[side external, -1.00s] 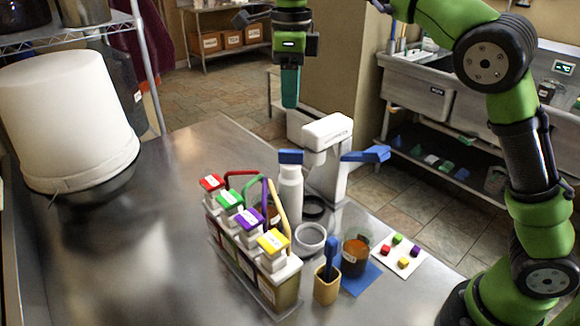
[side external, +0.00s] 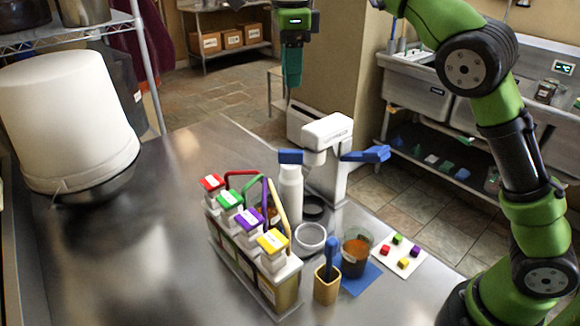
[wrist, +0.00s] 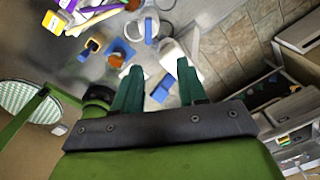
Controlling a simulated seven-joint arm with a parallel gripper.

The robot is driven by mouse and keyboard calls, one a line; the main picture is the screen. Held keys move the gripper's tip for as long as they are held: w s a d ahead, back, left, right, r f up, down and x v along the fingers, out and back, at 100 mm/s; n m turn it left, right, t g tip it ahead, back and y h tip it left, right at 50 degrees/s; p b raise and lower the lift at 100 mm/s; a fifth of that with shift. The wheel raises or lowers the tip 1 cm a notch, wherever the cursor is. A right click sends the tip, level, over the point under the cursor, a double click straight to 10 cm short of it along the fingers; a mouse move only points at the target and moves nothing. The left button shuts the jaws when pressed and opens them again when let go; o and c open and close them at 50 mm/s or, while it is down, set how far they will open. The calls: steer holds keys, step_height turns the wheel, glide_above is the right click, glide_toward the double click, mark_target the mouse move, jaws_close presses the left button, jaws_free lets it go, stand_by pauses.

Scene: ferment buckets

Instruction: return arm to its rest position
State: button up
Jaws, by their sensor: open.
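My gripper (side external: 291,85) hangs in the air, fingers pointing down, above and behind the white device with blue levers (side external: 327,130) in the side view. In the wrist view its two green fingers (wrist: 160,82) stand apart with nothing between them, so it is open and empty. In the side view the fingers overlap each other and the gap is hidden. The gripper touches nothing that I can see.
A rack of bottles with coloured lids (side external: 255,265) stands mid-table. Near it are a white bottle (side external: 291,190), an amber-filled beaker (side external: 356,252), a tan cup (side external: 327,291) and a white card with coloured cubes (side external: 399,257). A large white bucket (side external: 65,120) is at left.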

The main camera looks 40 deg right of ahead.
steer(key=s+d+f+n+t+y, duration=0.15)
steer(key=s+d+f+n, duration=0.35)
steer(key=n, duration=0.7)
steer(key=s+f+n+t, duration=0.2)
steer(key=s+f+n, duration=0.1)
steer(key=s, duration=0.5)
steer(key=s+f+n+t, duration=0.3)
steer(key=s+n, duration=0.2)
steer(key=s, duration=0.4)
steer(key=shift+s+d+f+y, duration=0.25)
steer(key=shift+d+f+y, duration=0.05)
steer(key=shift+d+y, duration=0.15)
